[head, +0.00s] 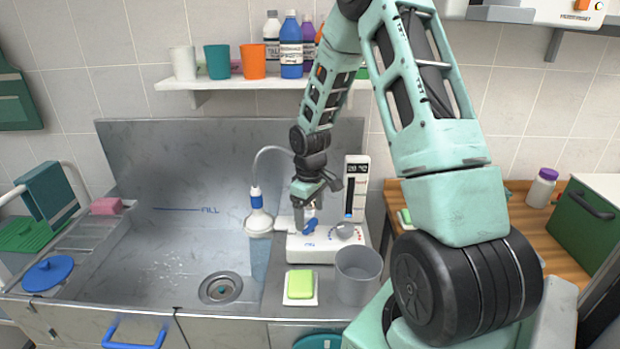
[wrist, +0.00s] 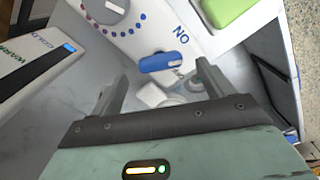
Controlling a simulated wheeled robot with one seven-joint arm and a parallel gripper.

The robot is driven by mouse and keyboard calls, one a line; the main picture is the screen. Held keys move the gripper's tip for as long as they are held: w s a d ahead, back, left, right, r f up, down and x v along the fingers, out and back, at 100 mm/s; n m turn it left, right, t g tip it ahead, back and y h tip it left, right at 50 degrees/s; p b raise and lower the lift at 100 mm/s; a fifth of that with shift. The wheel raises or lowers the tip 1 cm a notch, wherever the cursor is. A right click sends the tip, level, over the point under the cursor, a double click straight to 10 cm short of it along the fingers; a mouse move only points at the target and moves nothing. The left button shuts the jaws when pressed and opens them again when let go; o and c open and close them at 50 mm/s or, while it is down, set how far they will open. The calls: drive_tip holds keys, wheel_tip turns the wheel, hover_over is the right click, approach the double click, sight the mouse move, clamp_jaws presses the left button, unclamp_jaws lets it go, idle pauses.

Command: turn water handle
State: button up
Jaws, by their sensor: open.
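The blue water handle (head: 310,228) sits on the white control unit (head: 322,248) at the sink's right side. In the wrist view the handle (wrist: 161,62) is a short blue lever beside the printed word "ON". My gripper (head: 312,203) is above the unit, close to the handle. In the wrist view my gripper (wrist: 155,82) is open, with the handle just beyond and roughly between its fingertips. Nothing is held, and I cannot tell whether a finger touches the handle. The spray head (head: 258,220) hangs at the left, with a bluish translucent strip below it.
A grey knob (head: 345,230) and an upright gauge (head: 357,185) stand right of the handle. A grey cup (head: 358,275) and a green sponge (head: 299,284) are in front. The steel sink basin (head: 170,265) is open at the left.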

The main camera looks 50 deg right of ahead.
sight(310, 222)
wheel_tip(310, 222, up, 14)
drive_tip(key=b, duration=0.1)
drive_tip(key=shift+r+b, duration=0.2)
drive_tip(key=shift+b, duration=0.2)
idle(0.3)
